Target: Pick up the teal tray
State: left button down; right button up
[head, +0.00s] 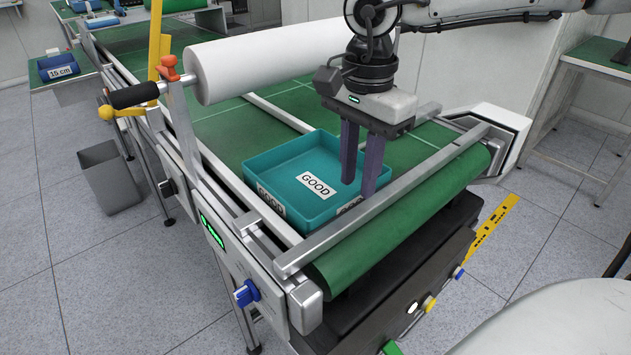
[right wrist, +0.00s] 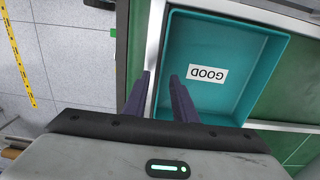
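The teal tray (head: 285,168) sits flat and empty on a green conveyor belt. A white "GOOD" label lies on its floor, and similar labels show on its outer walls. My right gripper (head: 357,188) points down at the tray's near right wall. Its two purple fingers are apart with a gap between them. In the right wrist view, the right gripper (right wrist: 158,76) has one finger over the inside of the teal tray (right wrist: 230,65) and the other outside, with the wall between. I cannot tell whether either finger touches the wall. My left gripper is not in view.
Metal rails (head: 345,227) border the belt close to the tray. A white roller (head: 262,62) spans the belt behind it. A grey bin (head: 108,178) stands on the floor at left.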

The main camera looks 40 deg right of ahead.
notch_tip(320, 180, down, 2)
jog(key=shift+f, duration=0.2)
grip_shut()
jog(key=shift+w+r, duration=0.1)
dwell(1.3)
